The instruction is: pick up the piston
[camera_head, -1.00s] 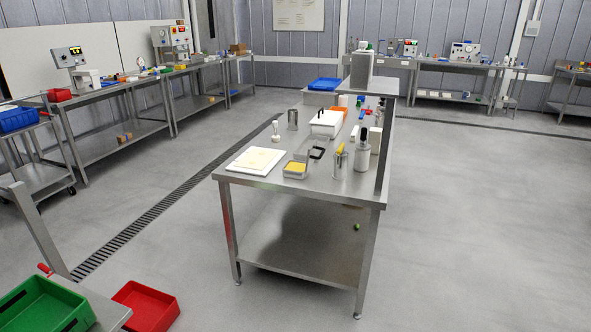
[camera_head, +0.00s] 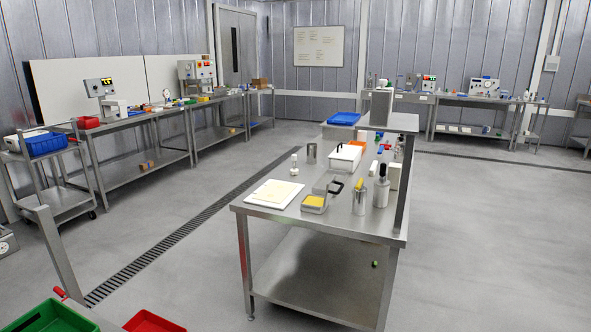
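Neither of my grippers is in view. The steel work table (camera_head: 262,206) stands in the middle, with small kitchen things on it. I cannot tell for sure which is the piston. A small white upright piece with a knob on top (camera_head: 294,167) stands near the table's left edge. A metal cylinder with a yellowish top (camera_head: 359,197) and a pale cylinder with a dark handle (camera_head: 381,191) stand close together near the right edge. They are too small to make out in detail.
A white board with a pale sheet (camera_head: 272,194) lies at the table's front left, beside a tray of yellow stuff (camera_head: 314,203). A white box (camera_head: 345,158) stands behind. A green crate (camera_head: 48,318) and a red crate (camera_head: 152,322) are at lower left. The floor around is open.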

